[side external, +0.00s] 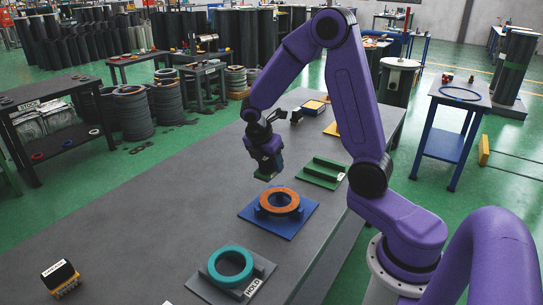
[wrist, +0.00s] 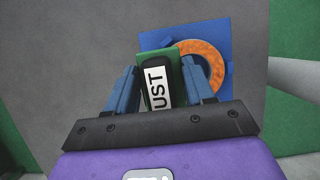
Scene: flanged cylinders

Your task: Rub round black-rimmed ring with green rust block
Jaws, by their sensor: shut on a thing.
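My gripper (side external: 266,163) is shut on the green rust block (wrist: 174,67). In the wrist view the block sits between the blue fingers, with a black top and a white label reading "UST". In the side view its green lower part hangs below the fingers. The round ring (side external: 279,198) has a rusty orange face and lies in a blue fixture (side external: 252,215) on the bench. My gripper is above the bench, just behind and left of the ring, apart from it in the side view. In the wrist view the block covers the left part of the ring (wrist: 213,62).
A teal ring (side external: 231,281) lies in a grey fixture labelled HOLD in front. An empty-looking green holder (side external: 320,172) stands behind and right of the blue fixture. A black-topped yellow block (side external: 60,274) stands at the front left. The bench's left middle is clear.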

